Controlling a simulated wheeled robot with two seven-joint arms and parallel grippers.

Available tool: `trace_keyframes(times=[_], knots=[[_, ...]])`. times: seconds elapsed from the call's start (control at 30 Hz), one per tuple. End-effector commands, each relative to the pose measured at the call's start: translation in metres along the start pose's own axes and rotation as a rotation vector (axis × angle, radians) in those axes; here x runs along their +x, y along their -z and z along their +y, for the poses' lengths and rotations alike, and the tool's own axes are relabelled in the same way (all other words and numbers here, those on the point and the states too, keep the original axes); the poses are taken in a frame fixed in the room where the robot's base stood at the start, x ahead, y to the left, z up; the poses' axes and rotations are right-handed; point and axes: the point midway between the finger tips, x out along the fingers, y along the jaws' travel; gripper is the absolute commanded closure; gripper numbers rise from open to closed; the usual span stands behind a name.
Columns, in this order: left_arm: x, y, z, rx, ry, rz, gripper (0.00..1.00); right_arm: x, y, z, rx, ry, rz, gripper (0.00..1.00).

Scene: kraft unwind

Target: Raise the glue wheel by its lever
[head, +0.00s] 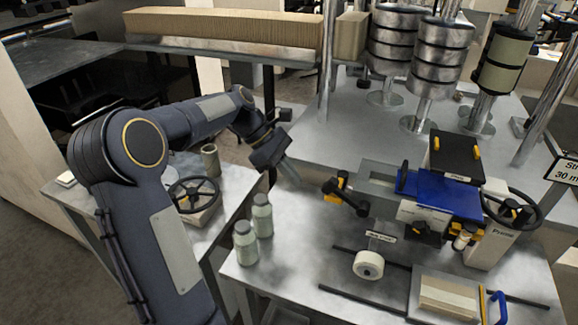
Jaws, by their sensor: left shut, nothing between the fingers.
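A small white wheel (369,265) sits low at the front of the machine on the metal table, under a small label plate (380,236) too small to read; it looks like the glue wheel. A black lever-like part with yellow ends (343,190) sticks out at the machine's left side; I cannot tell for sure that it is the wheel's lever. My left gripper (291,180) is shut and empty, left of that part and apart from it, above the table's left edge. My right gripper is out of view.
Two capped bottles (262,215) (246,243) stand at the table's left edge, below my left gripper. A handwheel (194,195) is on the left side table. A blue-covered unit (440,192) and another handwheel (512,209) are at right. Steel rollers (394,40) stand behind.

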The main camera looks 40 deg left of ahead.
Motion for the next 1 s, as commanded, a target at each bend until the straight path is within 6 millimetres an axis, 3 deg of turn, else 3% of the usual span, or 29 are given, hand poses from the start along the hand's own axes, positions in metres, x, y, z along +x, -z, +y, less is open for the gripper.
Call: trace_keyframes(times=[0.27, 0.3, 0.5, 1.0], knots=[[0.059, -0.001, -0.001, 0.001, 0.004, -0.002, 1.00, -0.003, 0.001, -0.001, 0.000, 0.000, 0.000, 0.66], [0.051, -0.012, 0.000, 0.005, -0.003, 0.000, 1.00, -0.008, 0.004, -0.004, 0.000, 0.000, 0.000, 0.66], [0.044, -0.033, 0.000, 0.002, -0.001, 0.000, 1.00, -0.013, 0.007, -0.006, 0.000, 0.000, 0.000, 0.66], [0.042, -0.039, -0.001, 0.001, -0.001, 0.002, 1.00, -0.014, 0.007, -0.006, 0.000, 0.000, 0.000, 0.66]])
